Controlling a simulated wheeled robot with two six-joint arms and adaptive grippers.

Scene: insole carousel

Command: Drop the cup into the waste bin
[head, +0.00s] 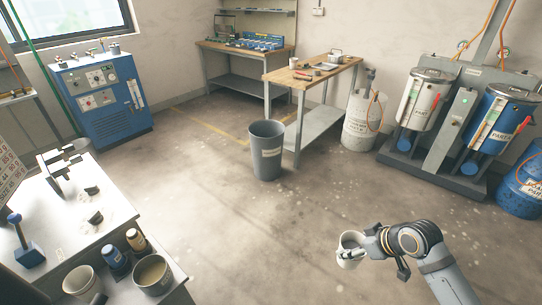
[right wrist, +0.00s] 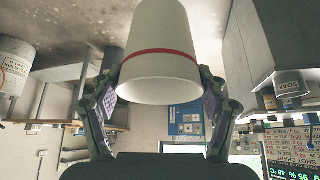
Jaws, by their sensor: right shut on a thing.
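The cup (right wrist: 158,75) is white with a red band and fills the middle of the right wrist view. It also shows in the head view (head: 350,243). My right gripper (head: 362,249) is shut on the cup, with one finger on each side of it, and holds it up at the lower right of the head view. The waste bin (head: 267,158) is a grey, open-topped bucket with a pale label. It stands upright on the floor in the middle of the head view, apart from the gripper, farther off and to the left. My left gripper is not in view.
A white table (head: 60,235) with cups and bottles stands at the lower left. A wooden workbench (head: 313,69) is just behind the bin. A white drum (head: 364,120) and mixing tanks (head: 427,98) stand at the right. The floor between gripper and bin is clear.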

